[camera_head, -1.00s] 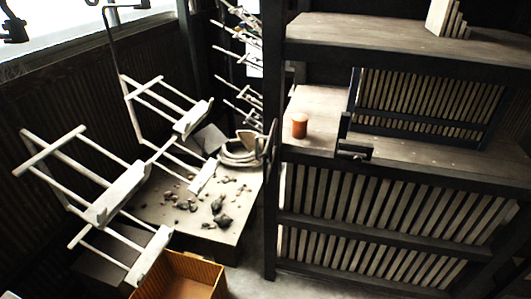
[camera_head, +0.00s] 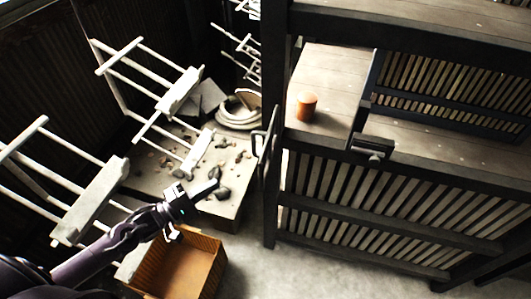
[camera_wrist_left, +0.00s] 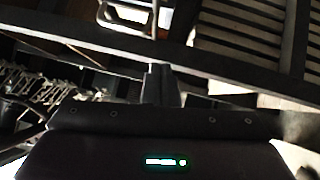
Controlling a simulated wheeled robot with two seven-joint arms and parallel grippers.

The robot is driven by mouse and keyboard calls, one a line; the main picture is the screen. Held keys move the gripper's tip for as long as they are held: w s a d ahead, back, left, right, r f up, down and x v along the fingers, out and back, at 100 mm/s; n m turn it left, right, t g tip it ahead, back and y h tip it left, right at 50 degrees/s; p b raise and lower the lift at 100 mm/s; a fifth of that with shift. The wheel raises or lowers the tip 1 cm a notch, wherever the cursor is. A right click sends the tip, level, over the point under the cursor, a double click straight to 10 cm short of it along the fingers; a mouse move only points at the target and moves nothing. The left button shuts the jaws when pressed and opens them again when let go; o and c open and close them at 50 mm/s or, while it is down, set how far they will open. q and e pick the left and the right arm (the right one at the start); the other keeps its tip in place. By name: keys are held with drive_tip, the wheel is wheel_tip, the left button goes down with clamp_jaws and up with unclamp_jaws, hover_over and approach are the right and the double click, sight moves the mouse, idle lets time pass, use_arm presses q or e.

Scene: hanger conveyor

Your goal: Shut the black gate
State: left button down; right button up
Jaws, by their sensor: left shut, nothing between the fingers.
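A black-framed slatted panel with pale slats (camera_head: 345,205) stands at the right of the head view. It looks like the black gate, and a dark loop handle (camera_head: 263,143) is on its left post. I cannot tell how far open it stands. My left gripper (camera_head: 205,188) is shut and empty, left of the handle and apart from it, above the low platform. In the left wrist view the gripper (camera_wrist_left: 160,75) points at dark bars, with the handle (camera_wrist_left: 130,18) at the top. My right gripper is not in view.
An orange cup (camera_head: 306,107) stands on the wooden counter (camera_head: 335,65), near a dark latch (camera_head: 372,147). White hanger racks (camera_head: 95,200) hang at left. A yellow-brown box (camera_head: 210,262) stands below. Grey floor is clear.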

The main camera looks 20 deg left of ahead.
use_arm(q)
drive_tip(key=b, duration=0.6)
approach(267, 159)
drive_tip(key=w+d, duration=0.2)
drive_tip(key=w, duration=0.1)
drive_tip(key=w+d, duration=0.1)
drive_tip(key=shift+w+f, duration=0.2)
drive_tip(key=shift+f, duration=0.1)
drive_tip(key=shift+d+r, duration=0.1)
drive_tip(key=shift+d, duration=0.25)
